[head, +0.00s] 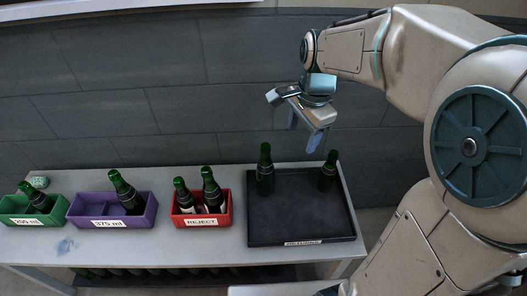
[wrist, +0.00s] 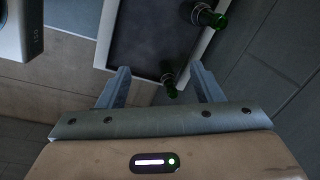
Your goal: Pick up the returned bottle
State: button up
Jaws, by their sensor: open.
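Two dark green bottles stand upright on the dark returns tray (head: 300,222), one at the back left (head: 265,172) and one at the back right (head: 328,172). My gripper (head: 304,130) is open and empty, above the back of the tray and apart from both bottles. In the wrist view, one green bottle (wrist: 169,86) shows between the open fingers, farther off than the fingertips. The other bottle (wrist: 208,16) is at the top, beyond the right finger. The tray (wrist: 150,35) also shows there. I cannot tell for sure which bottle is which between the views.
A red reject bin (head: 229,207) holds two bottles, left of the tray. A purple 375 ml bin (head: 85,206) and a green bin (head: 15,208) each hold a bottle. A small green object (head: 39,182) lies behind them. A grey wall rises behind the table.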

aim_at(265, 152)
jog(key=w+a+f+m, duration=0.2)
jog(key=w+m, duration=0.2)
jog(key=w+a+f+m+b, duration=0.1)
jog(key=w+a+f+m, duration=0.2)
jog(key=w+m, duration=0.1)
jog(key=w+a+f+m+g+b, duration=0.1)
jog(key=w+a+f+m, duration=0.1)
jog(key=w+m, duration=0.3)
jog(key=shift+a+f+h, duration=0.25)
jog(key=shift+h, duration=0.15)
notch_tip(265, 152, down, 13)
jog(key=shift+a+f+b, duration=0.1)
jog(key=shift+b, duration=0.8)
grip_shut()
